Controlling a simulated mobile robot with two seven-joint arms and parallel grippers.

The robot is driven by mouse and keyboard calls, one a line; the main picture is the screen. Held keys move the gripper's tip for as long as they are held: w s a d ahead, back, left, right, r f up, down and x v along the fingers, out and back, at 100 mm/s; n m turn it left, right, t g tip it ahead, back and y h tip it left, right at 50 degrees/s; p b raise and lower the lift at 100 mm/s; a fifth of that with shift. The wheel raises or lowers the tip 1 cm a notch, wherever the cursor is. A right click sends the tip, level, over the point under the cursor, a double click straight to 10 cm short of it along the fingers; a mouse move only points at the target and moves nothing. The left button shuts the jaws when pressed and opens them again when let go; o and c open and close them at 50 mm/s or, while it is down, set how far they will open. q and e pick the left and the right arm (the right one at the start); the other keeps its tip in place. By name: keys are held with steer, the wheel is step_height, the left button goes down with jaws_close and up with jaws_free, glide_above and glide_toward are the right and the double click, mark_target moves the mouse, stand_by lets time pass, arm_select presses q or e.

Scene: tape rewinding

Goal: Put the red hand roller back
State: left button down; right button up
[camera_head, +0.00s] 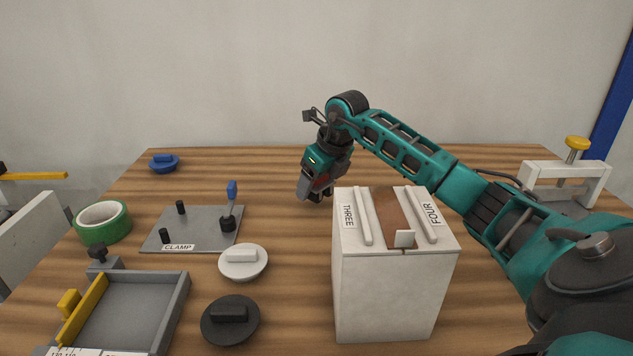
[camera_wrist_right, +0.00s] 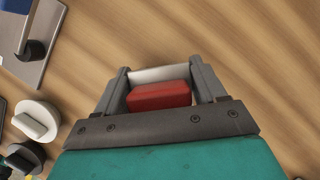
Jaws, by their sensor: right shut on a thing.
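My right gripper (camera_head: 308,192) is behind the white box, low over the back middle of the table. In the right wrist view my right gripper (camera_wrist_right: 159,74) is shut on the red hand roller (camera_wrist_right: 159,95), with its red body between the fingers and a pale cylinder beyond it. In the head view only a small red part of the hand roller (camera_head: 321,182) shows beside the fingers. I cannot tell whether it touches the table. My left gripper is not in view.
A white box (camera_head: 388,290) labelled THREE and FOUR stands front right of the gripper. A grey CLAMP plate (camera_head: 195,238), green tape (camera_head: 102,222), grey tray (camera_head: 125,310), and white (camera_head: 243,265), black (camera_head: 230,320) and blue (camera_head: 164,163) knobbed discs lie left.

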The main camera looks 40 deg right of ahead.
steer(key=shift+f, duration=0.15)
steer(key=shift+f+b, duration=0.4)
steer(key=shift+f, duration=0.25)
steer(key=shift+f, duration=0.4)
steer(key=o, duration=1.1)
